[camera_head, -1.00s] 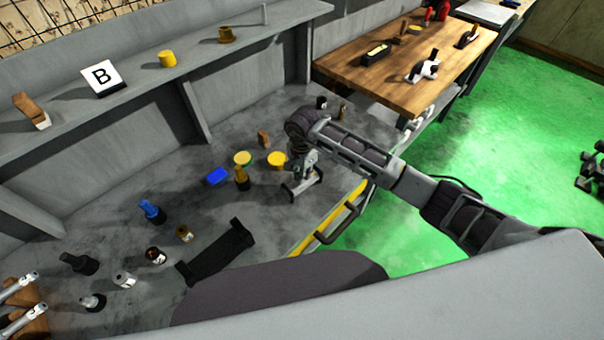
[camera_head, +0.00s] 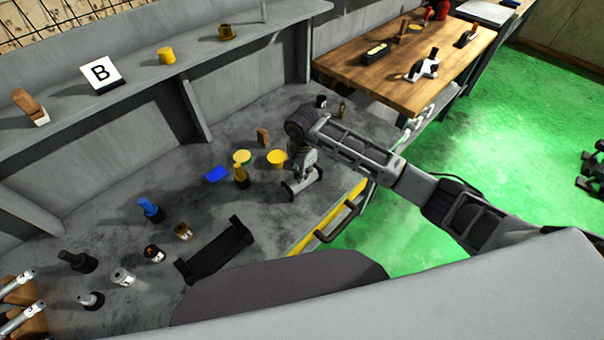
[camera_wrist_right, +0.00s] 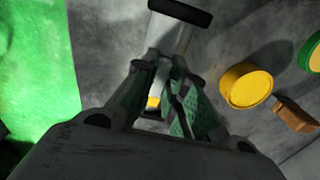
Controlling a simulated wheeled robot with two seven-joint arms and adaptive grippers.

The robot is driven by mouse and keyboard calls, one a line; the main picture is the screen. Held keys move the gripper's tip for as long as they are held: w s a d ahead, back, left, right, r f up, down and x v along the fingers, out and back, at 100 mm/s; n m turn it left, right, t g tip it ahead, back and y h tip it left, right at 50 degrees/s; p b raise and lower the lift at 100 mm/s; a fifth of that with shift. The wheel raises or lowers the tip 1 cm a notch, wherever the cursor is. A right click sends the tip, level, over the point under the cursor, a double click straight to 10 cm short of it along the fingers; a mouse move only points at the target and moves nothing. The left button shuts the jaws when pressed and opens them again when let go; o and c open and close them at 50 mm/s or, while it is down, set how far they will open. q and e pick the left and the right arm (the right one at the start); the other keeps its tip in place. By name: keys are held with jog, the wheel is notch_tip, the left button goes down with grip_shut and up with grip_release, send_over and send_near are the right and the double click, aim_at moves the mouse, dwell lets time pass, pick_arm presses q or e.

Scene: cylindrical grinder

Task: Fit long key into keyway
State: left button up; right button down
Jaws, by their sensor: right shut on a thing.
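My right gripper (camera_head: 300,173) points down over a pale grey fixture with black ends (camera_head: 301,187) on the grey bench. In the right wrist view its fingers (camera_wrist_right: 160,88) are close together, with the fixture's pale body and black bar (camera_wrist_right: 180,12) just beyond them. A small yellow piece (camera_wrist_right: 153,101) shows between the fingers. I cannot tell whether it is the long key. The key's outline and the keyway are not clearly visible, hidden by the fingers. My left gripper is not in view.
Yellow round lids (camera_head: 277,158), a brown block (camera_head: 263,137), a blue block (camera_head: 216,174) and a yellow-black bottle (camera_head: 241,175) stand left of my right gripper. A black cradle (camera_head: 215,252) and several small bottles are nearer. A wooden table (camera_head: 400,70) stands behind.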

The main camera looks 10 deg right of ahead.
jog(key=shift+s+d+f, duration=0.1)
jog(key=shift+s+f, duration=0.3)
jog(key=shift+f, duration=0.35)
jog(key=c, duration=1.5)
grip_release()
jog(key=shift+c, duration=0.2)
jog(key=shift+o, duration=0.4)
jog(key=shift+w+f, duration=0.15)
jog(key=shift+w, duration=0.1)
jog(key=shift+r, duration=0.4)
jog(key=shift+r+p, duration=0.6)
jog(key=shift+p, duration=0.15)
notch_tip(320, 180, up, 12)
jog(key=b, duration=0.2)
jog(key=shift+w+b, duration=0.15)
jog(key=shift+b, duration=0.15)
jog(key=shift+f, duration=0.1)
